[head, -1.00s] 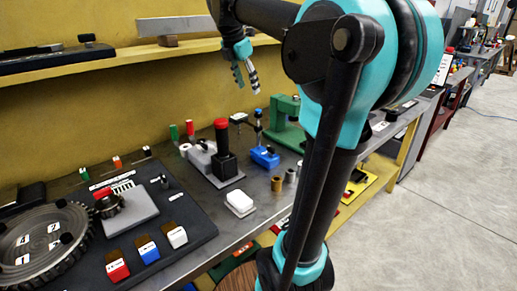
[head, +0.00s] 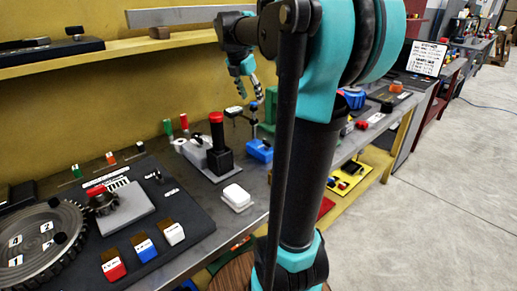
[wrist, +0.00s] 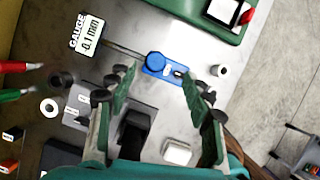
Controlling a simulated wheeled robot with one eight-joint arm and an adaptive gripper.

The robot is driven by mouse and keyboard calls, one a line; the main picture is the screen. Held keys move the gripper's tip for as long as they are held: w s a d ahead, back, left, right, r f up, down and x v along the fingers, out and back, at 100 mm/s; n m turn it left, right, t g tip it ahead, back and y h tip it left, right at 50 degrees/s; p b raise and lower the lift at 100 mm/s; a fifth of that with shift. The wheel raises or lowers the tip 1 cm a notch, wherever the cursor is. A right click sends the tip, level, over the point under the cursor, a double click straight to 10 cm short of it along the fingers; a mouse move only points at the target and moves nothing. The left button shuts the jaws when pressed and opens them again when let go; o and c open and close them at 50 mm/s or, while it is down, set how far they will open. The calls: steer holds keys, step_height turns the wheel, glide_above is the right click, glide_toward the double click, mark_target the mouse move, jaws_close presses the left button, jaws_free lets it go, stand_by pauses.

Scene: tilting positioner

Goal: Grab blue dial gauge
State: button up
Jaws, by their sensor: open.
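The blue dial gauge stands on the bench as a blue block with an upright post and thin side arm (head: 259,151). In the wrist view its blue base and round blue top (wrist: 155,62) lie ahead of the fingertips, with a rod running left to a white display reading "GAUGE -0.1 mm" (wrist: 88,36). My gripper (head: 249,82) is open and empty, above the gauge's post in the head view. In the wrist view my gripper's fingers (wrist: 160,90) are spread to either side below the blue part. I cannot tell the exact height gap.
A black block with a red-topped post (head: 217,145) stands left of the gauge. A white block (head: 237,197) lies in front. A green device (wrist: 205,12) stands behind, close to the gauge. The yellow shelf (head: 120,50) runs along the wall.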

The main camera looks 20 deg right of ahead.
mark_target(253, 103)
steer(key=shift+w+x, duration=0.2)
steer(key=shift+x, duration=1.15)
steer(key=shift+w+x, duration=0.25)
steer(key=shift+x, duration=1.1)
steer(key=shift+r, duration=0.1)
jaws_close()
